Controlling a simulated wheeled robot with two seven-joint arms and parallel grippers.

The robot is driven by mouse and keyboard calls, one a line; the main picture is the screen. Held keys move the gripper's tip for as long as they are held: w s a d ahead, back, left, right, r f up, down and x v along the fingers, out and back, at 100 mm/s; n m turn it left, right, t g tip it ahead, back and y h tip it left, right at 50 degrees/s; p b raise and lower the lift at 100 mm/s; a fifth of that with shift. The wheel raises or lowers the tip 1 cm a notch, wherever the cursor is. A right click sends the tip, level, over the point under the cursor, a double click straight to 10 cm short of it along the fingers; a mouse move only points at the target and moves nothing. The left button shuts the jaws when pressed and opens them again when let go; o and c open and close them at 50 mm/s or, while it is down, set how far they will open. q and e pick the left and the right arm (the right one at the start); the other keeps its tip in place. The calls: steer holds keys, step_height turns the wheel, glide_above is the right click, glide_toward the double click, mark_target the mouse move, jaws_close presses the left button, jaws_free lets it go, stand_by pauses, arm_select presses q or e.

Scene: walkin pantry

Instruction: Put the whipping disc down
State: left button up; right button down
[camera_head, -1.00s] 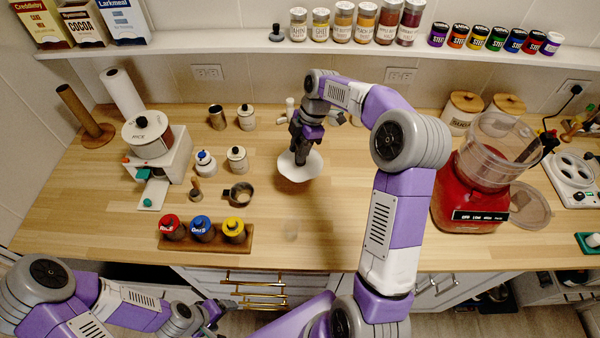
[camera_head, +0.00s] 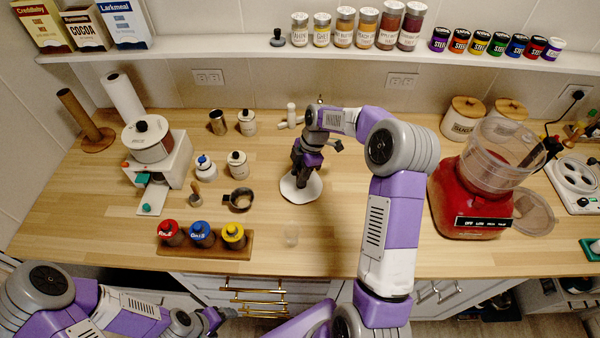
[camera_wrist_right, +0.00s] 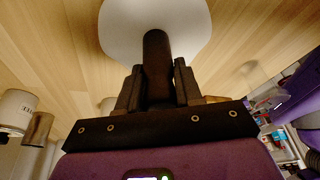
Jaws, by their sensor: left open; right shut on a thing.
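The whipping disc (camera_head: 292,191) is a white round plate with a dark handle. It is at or just above the middle of the wooden counter in the head view; I cannot tell whether it touches. In the right wrist view the white disc (camera_wrist_right: 140,22) lies beyond the fingers, and its dark handle stands between them. My right gripper (camera_head: 302,176) is shut on that handle, above the disc, and hides part of it. It also shows in the right wrist view (camera_wrist_right: 158,80). My left gripper (camera_head: 218,318) is open and empty, low in front of the counter.
A rack (camera_head: 250,240) of lidded jars is at the front left. A red food processor (camera_head: 465,200) stands right.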

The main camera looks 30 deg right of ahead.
steer(key=c, duration=0.7)
jaws_free()
steer(key=shift+f, duration=0.1)
steer(key=shift+c, duration=0.2)
steer(key=shift+r, duration=0.3)
steer(key=p+v, duration=0.1)
steer(key=v, duration=1)
steer(key=shift+d+r+p, duration=0.15)
steer(key=shift+r+p, duration=0.15)
steer(key=shift+r, duration=0.05)
steer(key=shift+r, duration=0.1)
